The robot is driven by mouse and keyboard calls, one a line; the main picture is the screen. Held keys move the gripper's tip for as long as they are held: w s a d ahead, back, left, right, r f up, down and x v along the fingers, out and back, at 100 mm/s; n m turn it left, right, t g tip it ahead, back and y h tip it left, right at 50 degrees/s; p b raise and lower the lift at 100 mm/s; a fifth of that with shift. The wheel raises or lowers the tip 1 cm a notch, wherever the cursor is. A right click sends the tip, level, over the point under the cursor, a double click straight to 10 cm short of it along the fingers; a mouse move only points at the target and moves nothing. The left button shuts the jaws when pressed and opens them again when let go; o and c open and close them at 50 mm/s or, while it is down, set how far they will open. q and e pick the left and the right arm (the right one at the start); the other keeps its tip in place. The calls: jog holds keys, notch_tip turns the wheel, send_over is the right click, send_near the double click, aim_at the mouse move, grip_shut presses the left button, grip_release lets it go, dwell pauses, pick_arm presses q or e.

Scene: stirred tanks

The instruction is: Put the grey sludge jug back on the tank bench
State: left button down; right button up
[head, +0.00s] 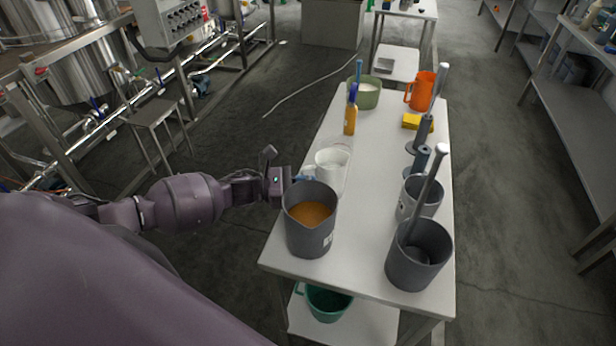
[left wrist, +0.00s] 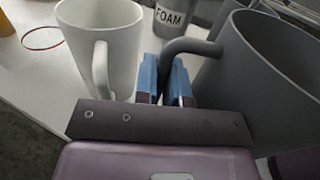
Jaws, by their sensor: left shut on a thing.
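A dark grey jug (head: 311,240) with orange-brown liquid is upright at the near left corner of the white-topped tank bench (head: 365,190). Its label is too small to read. My left gripper (head: 290,182) is at its far left side. In the left wrist view the blue-padded fingers of the left gripper (left wrist: 166,82) are shut on the handle (left wrist: 190,46) of the grey jug (left wrist: 265,60). I cannot tell whether the jug's base touches the bench top. My right gripper is not in view.
A white jug (head: 330,167) stands close behind the held jug. A second dark grey jug (head: 418,265) and a lighter grey jug (head: 408,208) with tools stand at right. An amber bottle (head: 350,120), green pot (head: 367,97), orange jug (head: 421,93) and yellow sponge (head: 411,121) stand farther back.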

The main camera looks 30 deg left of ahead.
pick_arm(q)
jog(key=shift+f, duration=0.15)
jog(key=c, duration=1.6)
grip_release()
jog(key=shift+f, duration=0.2)
jog(key=o, duration=0.4)
jog(key=shift+s+a, duration=0.1)
jog(key=b+v, duration=0.2)
jog(key=v, duration=1)
jog(key=shift+r, duration=0.1)
